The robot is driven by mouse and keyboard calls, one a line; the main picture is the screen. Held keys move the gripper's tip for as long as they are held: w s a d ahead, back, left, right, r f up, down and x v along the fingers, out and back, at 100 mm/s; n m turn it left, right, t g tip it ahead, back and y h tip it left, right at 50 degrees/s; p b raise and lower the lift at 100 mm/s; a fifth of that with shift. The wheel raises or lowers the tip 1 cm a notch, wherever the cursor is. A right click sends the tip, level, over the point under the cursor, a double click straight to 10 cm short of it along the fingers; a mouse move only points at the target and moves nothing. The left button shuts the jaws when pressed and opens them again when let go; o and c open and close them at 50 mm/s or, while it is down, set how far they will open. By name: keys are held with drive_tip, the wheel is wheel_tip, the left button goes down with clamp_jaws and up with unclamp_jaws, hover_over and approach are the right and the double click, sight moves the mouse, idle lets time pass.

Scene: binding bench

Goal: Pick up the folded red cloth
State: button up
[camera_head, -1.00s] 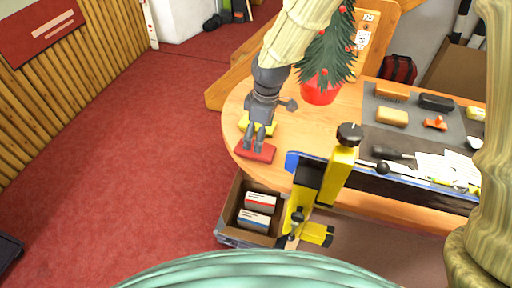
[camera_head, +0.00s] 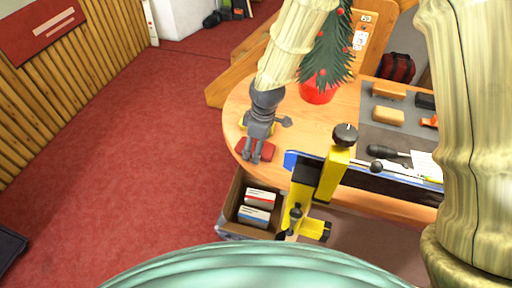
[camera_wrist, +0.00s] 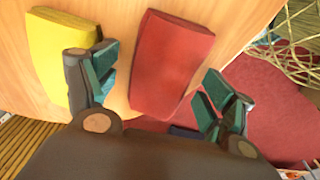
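The folded red cloth (camera_head: 257,149) lies on the left end of the wooden table, close to its edge. My gripper (camera_head: 258,158) is over it in the head view and hides part of it. In the wrist view the red cloth (camera_wrist: 171,62) is a thick flat block on the wood, seen between and just beyond my open fingers (camera_wrist: 158,98). The fingers stand apart on its left and right. I see no grip on it. A folded yellow cloth (camera_wrist: 62,52) lies to its left, partly behind the left finger; the head view shows only a bit of it.
A small Christmas tree in a red pot (camera_head: 317,90) stands behind my gripper. A yellow-and-black clamp (camera_head: 335,172) is at the table's front edge. A cardboard box (camera_head: 235,191) with packets stands below. A grey mat (camera_head: 376,137) with tools lies to the right.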

drive_tip(key=c, duration=0.7)
drive_tip(key=shift+c, duration=0.2)
drive_tip(key=shift+r, duration=0.15)
wheel_tip(320, 180, up, 10)
drive_tip(key=b, duration=0.3)
